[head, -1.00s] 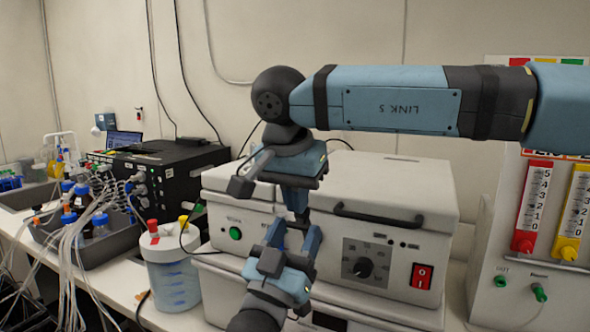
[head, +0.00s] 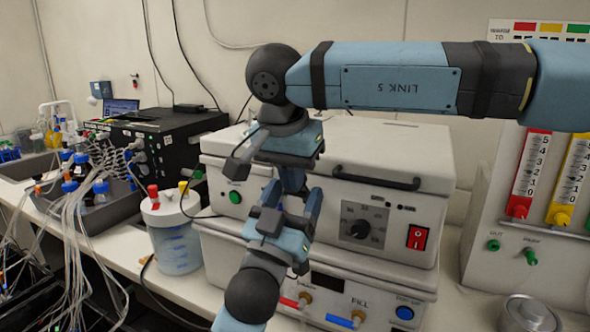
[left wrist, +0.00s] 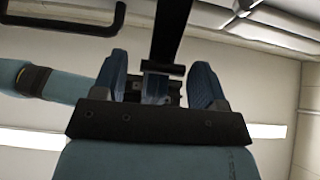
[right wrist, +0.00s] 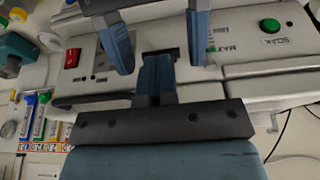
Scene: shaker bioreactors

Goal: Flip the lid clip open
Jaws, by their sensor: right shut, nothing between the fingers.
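The white shaker box (head: 262,205) has a lid (head: 400,150) that is down, with a dark handle (head: 375,180) on its front. I cannot make out the lid clip; my grippers cover the middle of the lid seam. My right gripper (head: 293,182) points down in front of the box. It is shut and empty, and its narrow joined fingers also show in the right wrist view (right wrist: 156,75). My left gripper (head: 291,194) points up from below with its fingers apart, close around the right fingertips. Its spread fingers also show in the left wrist view (left wrist: 160,75).
A red switch (head: 418,238), dial (head: 362,228) and green button (head: 235,197) are on the box front. A lower unit (head: 385,285) sits beneath. A white-lidded bottle (head: 172,230) stands left, beside tubing (head: 85,220). A flow-meter panel (head: 500,210) stands right.

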